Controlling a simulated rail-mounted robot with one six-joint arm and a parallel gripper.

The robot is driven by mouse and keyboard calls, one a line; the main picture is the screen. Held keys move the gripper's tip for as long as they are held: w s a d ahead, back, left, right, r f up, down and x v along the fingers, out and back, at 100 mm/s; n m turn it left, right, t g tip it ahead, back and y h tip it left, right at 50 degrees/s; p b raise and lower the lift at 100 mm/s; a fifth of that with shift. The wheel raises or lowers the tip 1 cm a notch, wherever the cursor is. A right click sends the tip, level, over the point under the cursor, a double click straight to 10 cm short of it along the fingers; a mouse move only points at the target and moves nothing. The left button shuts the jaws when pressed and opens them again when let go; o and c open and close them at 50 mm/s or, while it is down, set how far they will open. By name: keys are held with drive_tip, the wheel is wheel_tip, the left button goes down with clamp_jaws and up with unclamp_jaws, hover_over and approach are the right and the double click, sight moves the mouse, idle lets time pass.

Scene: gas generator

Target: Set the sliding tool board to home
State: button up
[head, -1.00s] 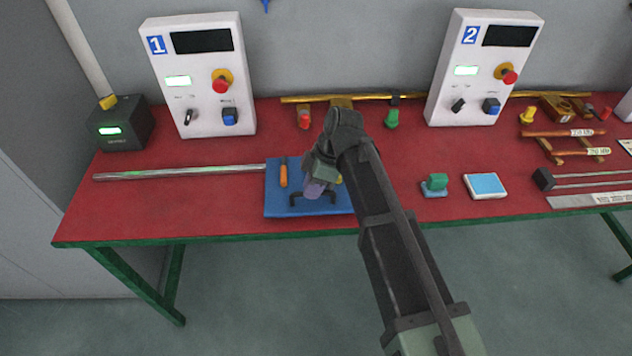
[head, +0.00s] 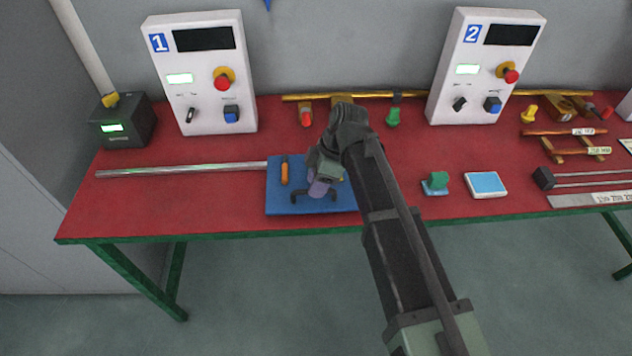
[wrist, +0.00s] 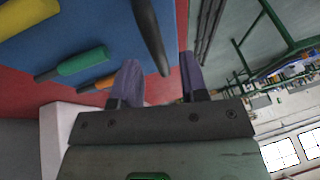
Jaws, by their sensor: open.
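The sliding tool board (head: 277,205) is a blue plate at the front edge of the red bench. It sits at the right end of the visible part of a silver rail (head: 180,170). An orange-handled tool (head: 284,172) lies on it, and a dark bracket handle (head: 298,197) stands near its front edge. My gripper (head: 319,188) is over the board beside this handle, hiding part of it. In the wrist view my gripper (wrist: 160,75) is open, with purple fingers apart. The dark handle (wrist: 150,35) reaches toward the gap between them; contact cannot be told. The board (wrist: 100,20) fills the upper left.
A dark box with a lit display (head: 122,124) stands at the rail's left end. Control boxes 1 (head: 205,80) and 2 (head: 485,65) stand behind. A green-topped block (head: 436,183) and a light-blue pad (head: 487,184) lie right of my arm. The rail left of the board is clear.

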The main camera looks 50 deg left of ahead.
drive_tip(key=p+v, duration=0.8)
drive_tip(key=v, duration=0.2)
drive_tip(key=w+d+m+t, duration=0.1)
drive_tip(key=w+d+m, duration=0.2)
drive_tip(key=d+m, duration=0.45)
drive_tip(key=w+d+f+m+t, duration=0.15)
drive_tip(key=w+d+m, duration=0.3)
drive_tip(key=d, duration=0.55)
drive_tip(key=w+d+m+t, duration=0.1)
drive_tip(key=w+d+m, duration=0.1)
drive_tip(key=d+m, duration=0.6)
drive_tip(key=w+d+m+t+h, duration=0.1)
drive_tip(key=d+m, duration=0.7)
drive_tip(key=d, duration=2.3)
drive_tip(key=shift+w+d, duration=0.25)
drive_tip(key=shift+d, duration=0.05)
